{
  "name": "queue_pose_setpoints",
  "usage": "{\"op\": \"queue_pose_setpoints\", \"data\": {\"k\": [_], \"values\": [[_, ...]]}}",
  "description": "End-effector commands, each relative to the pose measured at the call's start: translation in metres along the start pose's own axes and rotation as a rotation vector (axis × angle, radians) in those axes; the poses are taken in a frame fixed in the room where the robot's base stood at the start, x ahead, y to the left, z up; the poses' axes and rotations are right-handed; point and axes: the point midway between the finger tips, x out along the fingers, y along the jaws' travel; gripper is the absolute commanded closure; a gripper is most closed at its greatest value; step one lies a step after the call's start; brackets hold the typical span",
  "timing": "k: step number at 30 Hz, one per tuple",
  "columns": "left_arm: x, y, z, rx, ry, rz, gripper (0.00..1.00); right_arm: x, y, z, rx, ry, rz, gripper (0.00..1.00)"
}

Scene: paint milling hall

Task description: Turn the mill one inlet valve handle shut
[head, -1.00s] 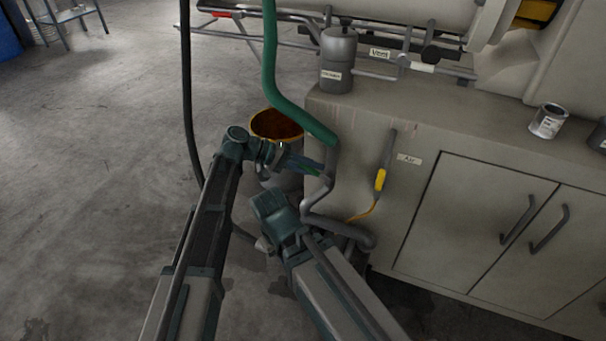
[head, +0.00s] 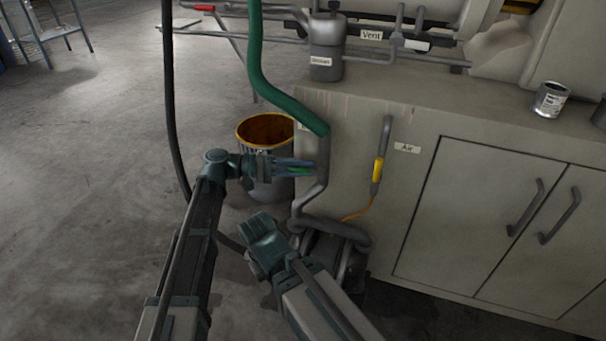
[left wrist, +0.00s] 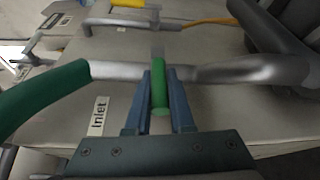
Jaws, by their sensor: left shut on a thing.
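The inlet valve handle is a short green bar, seen in the left wrist view (left wrist: 159,88) beside a label reading "Inlet" (left wrist: 97,116). It stands across the grey inlet pipe (left wrist: 225,72), about at a right angle to it. My left gripper (left wrist: 158,100) is shut on the handle, with one blue finger on each side. In the head view my left gripper (head: 297,168) reaches level to the upright pipe at the cabinet's left corner; its fingers partly hide the handle. A green hose (head: 262,75) joins that pipe from above.
A yellow-rimmed bin (head: 243,138) stands on the floor behind my left gripper. A pipe with a yellow handle and "Air" label (head: 407,148) is on the cabinet front (head: 425,125). A black hose (head: 171,110) hangs left. Floor at left is open.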

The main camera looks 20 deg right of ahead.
Motion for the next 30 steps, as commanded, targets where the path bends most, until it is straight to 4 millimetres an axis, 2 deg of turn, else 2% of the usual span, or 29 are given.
{"op": "queue_pose_setpoints", "data": {"k": [16,17,21,30], "values": [[0.0003,-0.0016,0.0009,-0.008,-0.007,0.014,1.00,0.0048,-0.0005,-0.0002,0.001,0.000,0.000,1.00],[0.0003,-0.0017,0.0009,-0.008,-0.007,0.014,0.74,0.0048,-0.0005,-0.0002,0.001,0.000,0.000,1.00],[0.0002,-0.0014,0.0006,-0.008,-0.006,0.015,0.49,0.0047,-0.0005,-0.0002,0.001,0.000,0.000,1.00],[-0.0014,-0.0009,-0.0001,-0.007,-0.004,0.016,0.49,0.0044,-0.0005,-0.0002,0.001,0.000,0.000,1.00]]}}
